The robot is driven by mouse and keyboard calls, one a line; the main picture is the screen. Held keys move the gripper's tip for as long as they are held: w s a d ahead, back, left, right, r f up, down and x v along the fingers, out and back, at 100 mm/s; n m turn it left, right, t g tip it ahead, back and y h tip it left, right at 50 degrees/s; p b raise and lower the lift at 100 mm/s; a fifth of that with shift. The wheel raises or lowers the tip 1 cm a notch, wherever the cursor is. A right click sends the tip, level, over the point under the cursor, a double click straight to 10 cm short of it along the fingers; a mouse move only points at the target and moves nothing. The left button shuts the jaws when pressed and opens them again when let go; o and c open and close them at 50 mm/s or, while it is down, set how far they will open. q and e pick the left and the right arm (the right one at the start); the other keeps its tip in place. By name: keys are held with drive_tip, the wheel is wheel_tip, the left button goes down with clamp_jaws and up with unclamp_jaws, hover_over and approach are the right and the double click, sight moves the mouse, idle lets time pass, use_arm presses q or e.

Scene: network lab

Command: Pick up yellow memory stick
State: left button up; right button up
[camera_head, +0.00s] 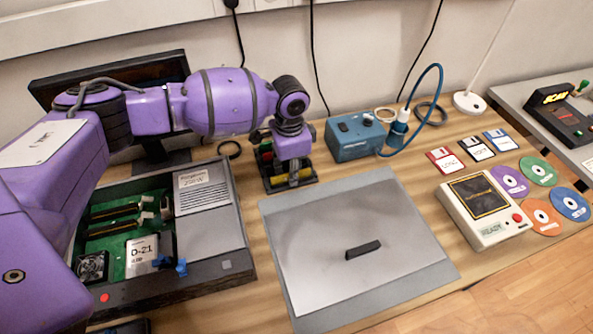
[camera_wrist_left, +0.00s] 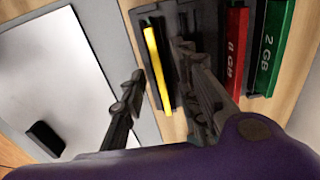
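The yellow memory stick (camera_head: 292,179) lies in a dark holder (camera_head: 303,184) at the back of the table, left of the middle. The stick also shows in the left wrist view (camera_wrist_left: 155,62) as a long yellow bar. My left gripper (camera_head: 292,164) points down over the holder. In the left wrist view its two dark fingers (camera_wrist_left: 160,75) are apart, one on each side of the yellow stick in the picture. I see no clear contact with it. The right gripper is not in view.
A red stick (camera_wrist_left: 236,50) and a green stick (camera_wrist_left: 274,48) sit beside the yellow one. A grey mat (camera_head: 320,215) with a black stick (camera_head: 363,249) lies in front. An open computer case (camera_head: 230,235) stands left, a blue box (camera_head: 352,140) right.

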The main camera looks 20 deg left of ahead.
use_arm(q)
clamp_jaws()
idle(0.3)
